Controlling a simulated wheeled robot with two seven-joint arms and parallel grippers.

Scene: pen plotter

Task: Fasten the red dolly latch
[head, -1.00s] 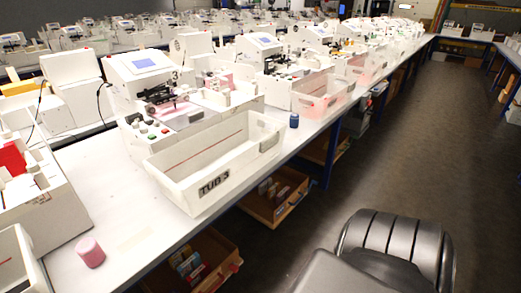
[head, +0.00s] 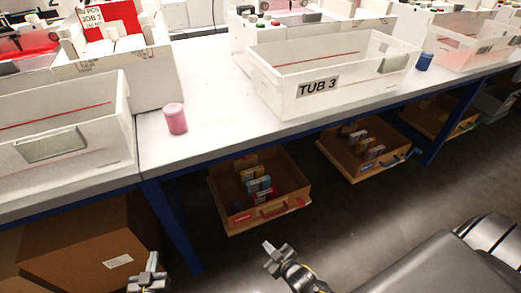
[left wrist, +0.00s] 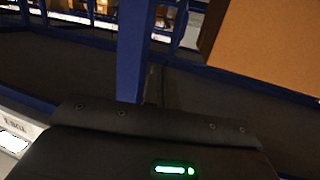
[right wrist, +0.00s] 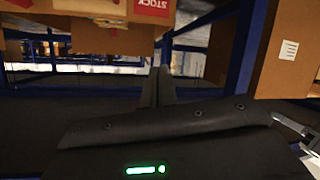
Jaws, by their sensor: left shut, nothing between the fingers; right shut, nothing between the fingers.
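A wooden dolly crate (head: 226,212) with small boxes in it stands low under the bench. A red latch piece (head: 272,211) and a red label (head: 243,218) show on its front side. Whether the latch is fastened is too small to tell. My right gripper (head: 268,245) is shut and empty, in front of and below the crate, apart from it. It also shows in the right wrist view (right wrist: 158,72). My left gripper (head: 152,258) is shut and empty, further left, in front of a cardboard carton. The latch is not clear in either wrist view.
A cardboard carton (head: 90,245) is under the bench at left, beside a blue bench leg (head: 172,224). Another crate with a blue latch (head: 398,158) stands to the right. A pink cup-like item (head: 176,118) and TUB 3 (head: 288,103) are on the bench.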

